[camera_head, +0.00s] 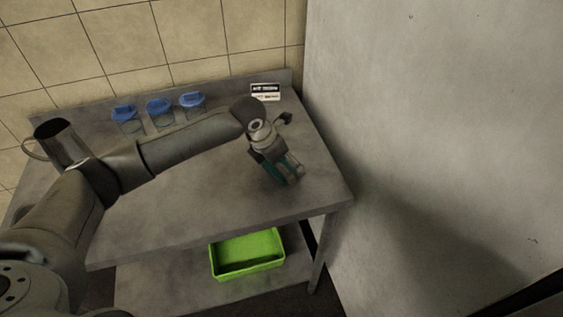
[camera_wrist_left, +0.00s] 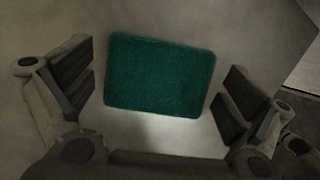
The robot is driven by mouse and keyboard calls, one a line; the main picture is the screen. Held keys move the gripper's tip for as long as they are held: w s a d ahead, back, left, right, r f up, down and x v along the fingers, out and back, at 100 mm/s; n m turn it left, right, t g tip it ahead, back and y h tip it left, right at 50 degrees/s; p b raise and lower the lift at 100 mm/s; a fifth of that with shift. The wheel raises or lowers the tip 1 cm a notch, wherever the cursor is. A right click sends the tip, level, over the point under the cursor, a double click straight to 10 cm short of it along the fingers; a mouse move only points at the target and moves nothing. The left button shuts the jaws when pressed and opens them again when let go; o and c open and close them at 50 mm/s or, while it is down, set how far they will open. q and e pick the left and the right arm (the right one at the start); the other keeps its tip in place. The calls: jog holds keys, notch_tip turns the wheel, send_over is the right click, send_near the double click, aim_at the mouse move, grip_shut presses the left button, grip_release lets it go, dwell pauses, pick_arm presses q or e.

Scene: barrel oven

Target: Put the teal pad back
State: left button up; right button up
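The teal pad (camera_wrist_left: 160,74) lies flat on the grey metal table, a rounded rectangle with a rough surface. In the wrist view it sits between the two fingers of my left gripper (camera_wrist_left: 160,90), with a gap on each side. My left gripper is open and points down over the pad. In the head view the gripper (camera_head: 281,168) is over the right part of the table and hides part of the pad (camera_head: 275,174). My right gripper is not in view.
Three clear containers with blue lids (camera_head: 160,106) stand along the table's back, beside a small black-and-white sign (camera_head: 265,91). A metal jug (camera_head: 62,143) is at the left. A bright green crate (camera_head: 246,254) sits on the lower shelf. A grey wall (camera_head: 430,120) rises at the right.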

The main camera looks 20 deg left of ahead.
pick_arm(q)
jog(key=v, duration=1.2)
jog(key=shift+b, duration=0.35)
jog(key=shift+d+r, duration=0.1)
